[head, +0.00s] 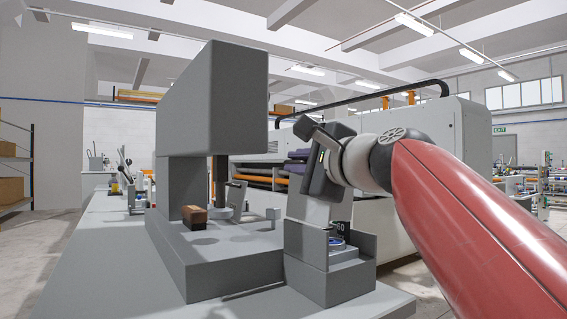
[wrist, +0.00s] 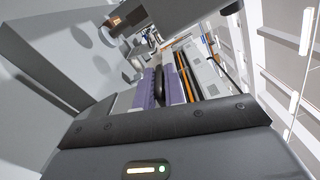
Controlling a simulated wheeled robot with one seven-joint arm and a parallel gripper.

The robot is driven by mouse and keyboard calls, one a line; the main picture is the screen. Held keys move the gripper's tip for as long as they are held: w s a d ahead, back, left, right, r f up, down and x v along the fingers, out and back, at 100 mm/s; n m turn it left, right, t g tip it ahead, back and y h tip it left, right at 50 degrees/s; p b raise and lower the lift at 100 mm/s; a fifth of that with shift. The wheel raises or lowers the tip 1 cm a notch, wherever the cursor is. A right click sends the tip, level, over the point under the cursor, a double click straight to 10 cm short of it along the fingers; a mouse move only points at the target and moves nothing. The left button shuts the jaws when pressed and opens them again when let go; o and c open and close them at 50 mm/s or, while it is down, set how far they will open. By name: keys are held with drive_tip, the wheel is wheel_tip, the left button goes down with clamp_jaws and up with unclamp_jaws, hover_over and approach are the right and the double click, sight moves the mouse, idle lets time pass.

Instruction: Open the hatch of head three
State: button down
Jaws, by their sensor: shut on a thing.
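A small grey housing (head: 322,283) stands at the bench's front right corner in the head view. A round part with a blue ring (head: 341,246) shows in its open recess. A grey upright plate (head: 305,243) at the housing's left looks like the hatch. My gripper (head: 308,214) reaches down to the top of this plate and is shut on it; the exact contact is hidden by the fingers. A dark label reading "60" (head: 342,225) shows behind. In the wrist view my fingertips and the plate are out of sight, below my gripper's dark body.
A tall grey machine head (head: 212,100) overhangs a grey base (head: 215,262) just left of my gripper. A brown block (head: 194,215) and a small grey post (head: 273,213) stand on this base. A long white machine (head: 445,150) stands behind.

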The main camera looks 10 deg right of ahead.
drive_tip(key=c, duration=1.5)
unclamp_jaws()
drive_tip(key=shift+f, duration=0.1)
drive_tip(key=v, duration=0.7)
drive_tip(key=shift+s+d+b, duration=0.15)
drive_tip(key=shift+s+b, duration=0.2)
